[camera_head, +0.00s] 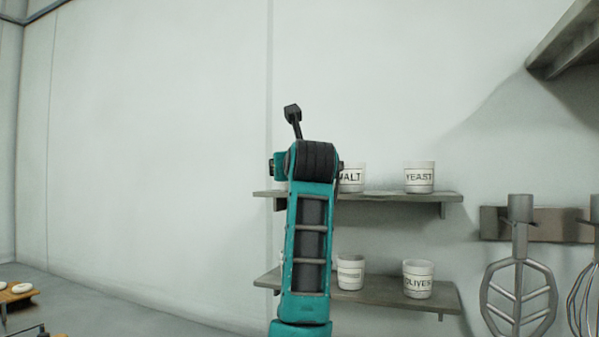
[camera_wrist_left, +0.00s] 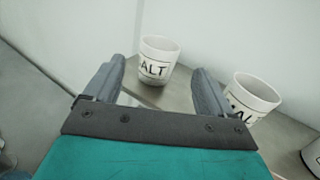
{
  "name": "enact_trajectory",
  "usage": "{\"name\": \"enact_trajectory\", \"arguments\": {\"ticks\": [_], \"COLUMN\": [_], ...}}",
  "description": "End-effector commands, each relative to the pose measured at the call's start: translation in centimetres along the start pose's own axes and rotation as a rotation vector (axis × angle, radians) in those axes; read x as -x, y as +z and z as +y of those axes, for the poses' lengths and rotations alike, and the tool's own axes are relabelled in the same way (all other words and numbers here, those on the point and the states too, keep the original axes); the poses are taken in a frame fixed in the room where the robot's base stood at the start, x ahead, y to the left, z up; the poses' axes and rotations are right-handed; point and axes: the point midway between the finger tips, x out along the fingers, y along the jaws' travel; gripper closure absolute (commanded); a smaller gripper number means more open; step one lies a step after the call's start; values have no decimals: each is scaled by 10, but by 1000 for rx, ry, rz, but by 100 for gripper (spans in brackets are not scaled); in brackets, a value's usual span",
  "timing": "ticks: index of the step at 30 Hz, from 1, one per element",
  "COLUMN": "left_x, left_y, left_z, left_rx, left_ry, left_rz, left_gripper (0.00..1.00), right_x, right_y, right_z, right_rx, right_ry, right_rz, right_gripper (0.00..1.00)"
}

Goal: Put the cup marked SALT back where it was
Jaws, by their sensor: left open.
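A white cup (camera_wrist_left: 157,62) with letters reading "ALT", its first letter unclear, stands upright on the upper shelf in the left wrist view. My left gripper (camera_wrist_left: 160,68) is open, with one finger to each side of this cup; I cannot tell whether either touches it. In the head view my left arm hides this cup and the fingers. A second white cup (camera_wrist_left: 248,98), its label partly hidden by the right finger, stands to the right. It seems to be the cup reading "ALT" (camera_head: 352,178) beside my arm in the head view. My right gripper is not in view.
The YEAST cup (camera_head: 419,177) stands farther right on the upper shelf (camera_head: 390,197). The lower shelf (camera_head: 385,292) holds an OLIVES cup (camera_head: 417,279) and another labelled cup (camera_head: 350,272). A whisk and paddle (camera_head: 520,285) hang at right. The wall at left is bare.

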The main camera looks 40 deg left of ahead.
Motion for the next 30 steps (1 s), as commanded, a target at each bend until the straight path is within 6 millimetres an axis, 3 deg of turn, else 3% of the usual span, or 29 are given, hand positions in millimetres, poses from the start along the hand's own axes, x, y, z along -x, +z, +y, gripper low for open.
{"name": "enact_trajectory", "arguments": {"ticks": [3,10,30], "left_x": [25,50,53], "left_y": [-1,0,0], "left_z": [-1,-1,0], "left_rx": [2,-1,-1], "left_ry": [-4,-1,0], "left_rz": [-2,-1,0], "left_gripper": [16,16,16], "right_x": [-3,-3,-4], "right_y": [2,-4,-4], "right_z": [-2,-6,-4], "right_rx": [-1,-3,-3], "right_ry": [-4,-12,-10], "right_rz": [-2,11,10], "right_gripper": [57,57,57]}}
